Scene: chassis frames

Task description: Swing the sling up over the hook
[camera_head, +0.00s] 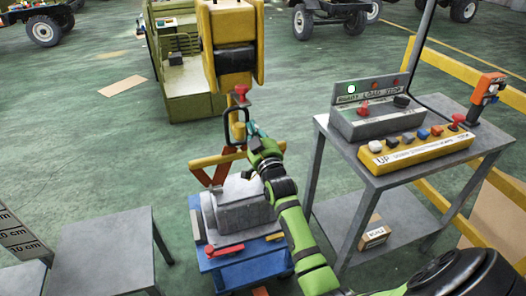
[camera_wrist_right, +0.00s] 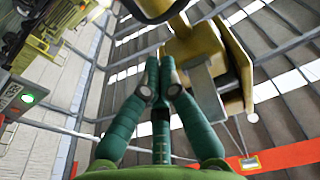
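The yellow hoist block (camera_head: 234,45) hangs at upper centre in the head view. A black, loop-shaped hook (camera_head: 228,128) hangs below it, with a red piece at its top. An orange-yellow sling (camera_head: 212,160) with reddish crossed legs stands above the grey load (camera_head: 240,207). My right gripper (camera_head: 252,130) is close beside the hook, to its right; I cannot tell whether they touch. In the right wrist view, the teal fingers of my right gripper (camera_wrist_right: 161,85) come together at their tips, with no sling visible between them. My left gripper is out of view.
The load sits on a blue cart (camera_head: 240,252). A grey table (camera_head: 345,160) at the right carries a yellow button panel (camera_head: 415,147) and a grey control box (camera_head: 372,117). A yellow rail stands behind it. A grey bench (camera_head: 105,250) is at lower left. Green floor lies open at left.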

